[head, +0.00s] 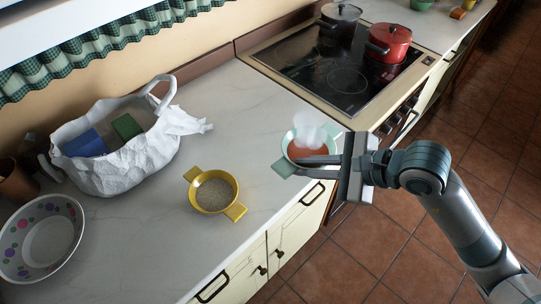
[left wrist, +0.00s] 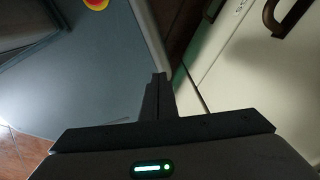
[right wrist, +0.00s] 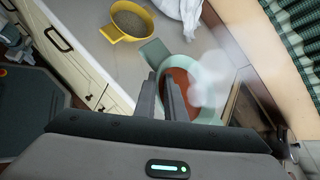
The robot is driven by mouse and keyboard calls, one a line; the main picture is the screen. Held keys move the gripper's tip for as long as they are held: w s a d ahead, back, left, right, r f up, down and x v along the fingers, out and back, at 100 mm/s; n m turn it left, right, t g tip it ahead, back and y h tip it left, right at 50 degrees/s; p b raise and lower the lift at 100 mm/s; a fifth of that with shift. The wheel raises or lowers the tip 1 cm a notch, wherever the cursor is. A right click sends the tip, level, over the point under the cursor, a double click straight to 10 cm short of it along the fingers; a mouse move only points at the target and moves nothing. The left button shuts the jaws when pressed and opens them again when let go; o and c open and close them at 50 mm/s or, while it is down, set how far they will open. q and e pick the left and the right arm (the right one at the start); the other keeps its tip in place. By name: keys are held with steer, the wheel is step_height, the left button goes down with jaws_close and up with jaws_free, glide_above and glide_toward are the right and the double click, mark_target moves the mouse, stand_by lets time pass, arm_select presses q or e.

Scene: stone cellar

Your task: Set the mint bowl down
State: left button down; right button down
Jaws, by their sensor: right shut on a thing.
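The mint bowl (head: 284,169) holds reddish food and gives off pale steam. In the head view it is at the counter's front edge, just left of the stove. My right gripper (head: 318,160) reaches in from the right and is shut on the bowl's near side. In the right wrist view the fingers (right wrist: 168,92) are at the mint bowl (right wrist: 155,52), which looks about level. I cannot tell whether its base touches the counter. My left gripper (left wrist: 158,92) shows only in the left wrist view, fingers together and empty, near cabinet fronts.
The pale counter (head: 262,115) has free room left of the mint bowl. A yellow bowl (head: 237,211) with grainy contents, a white bag (head: 145,160) and a dotted bowl (head: 78,215) stand there. A red pot (head: 390,45) and a dark pot (head: 341,17) stand on the stove (head: 310,75).

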steer(key=w+a+f+b, duration=0.1)
steer(key=w+a+f, duration=0.1)
steer(key=w, duration=0.1)
steer(key=w+a+f+b, duration=0.1)
steer(key=w+a+f, duration=0.1)
steer(key=w+a, duration=0.1)
steer(key=w+a+f+b, duration=0.1)
steer(key=w+a+f, duration=0.1)
steer(key=w+a, duration=0.1)
steer(key=shift+f, duration=0.4)
steer(key=shift+d, duration=0.1)
steer(key=shift+f+b, duration=1.3)
steer(key=shift+f, duration=0.75)
steer(key=c, duration=1.8)
jaws_free()
steer(key=shift+f, duration=0.1)
steer(key=shift+s, duration=0.1)
